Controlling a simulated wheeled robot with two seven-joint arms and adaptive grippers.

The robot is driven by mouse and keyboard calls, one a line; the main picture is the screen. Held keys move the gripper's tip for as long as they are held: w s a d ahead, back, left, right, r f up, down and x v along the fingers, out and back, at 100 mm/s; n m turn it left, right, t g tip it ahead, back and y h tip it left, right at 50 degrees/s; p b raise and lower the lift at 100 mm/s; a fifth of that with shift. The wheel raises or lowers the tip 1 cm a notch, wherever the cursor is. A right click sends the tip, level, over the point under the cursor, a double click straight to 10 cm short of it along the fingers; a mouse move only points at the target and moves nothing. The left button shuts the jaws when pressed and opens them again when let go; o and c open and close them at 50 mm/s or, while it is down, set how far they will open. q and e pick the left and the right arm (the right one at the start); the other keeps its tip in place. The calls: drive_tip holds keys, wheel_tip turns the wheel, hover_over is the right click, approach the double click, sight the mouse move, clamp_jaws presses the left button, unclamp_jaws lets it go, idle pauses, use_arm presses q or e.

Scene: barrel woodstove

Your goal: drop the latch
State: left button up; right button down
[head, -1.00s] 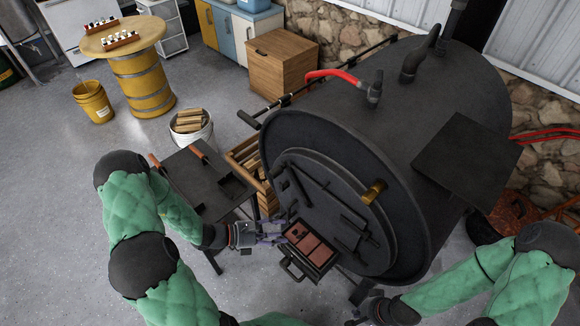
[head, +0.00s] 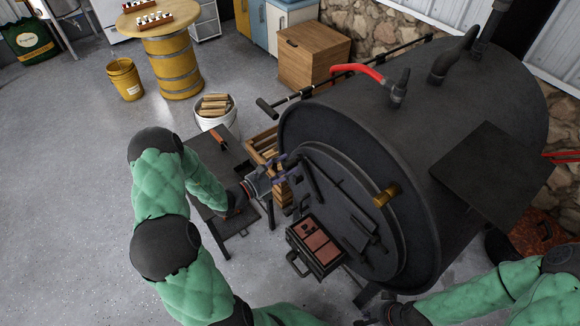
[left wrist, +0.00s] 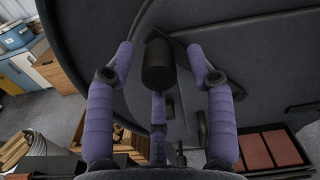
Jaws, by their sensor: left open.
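The round black stove door (head: 345,205) faces me in the head view. A dark latch bar (head: 308,178) lies slantwise near its left edge. My left gripper (head: 280,168) is beside the bar's upper end. In the left wrist view, its purple fingers (left wrist: 160,54) are open and spread on either side of a black cylindrical knob (left wrist: 158,64). A dark bar runs behind the knob along the door; whether any finger touches the knob, I cannot tell. My right gripper (head: 368,319) is low at the bottom edge of the head view, mostly cut off.
A brass fitting (head: 386,195) sits on the door's right. A low dark table (head: 215,165) stands under my left arm. Split wood fills a crate (head: 262,148) and a white bucket (head: 214,116).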

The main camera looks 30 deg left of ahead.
use_arm(q)
drive_tip(key=shift+x, duration=1.1)
clamp_jaws()
drive_tip(key=shift+f, duration=0.1)
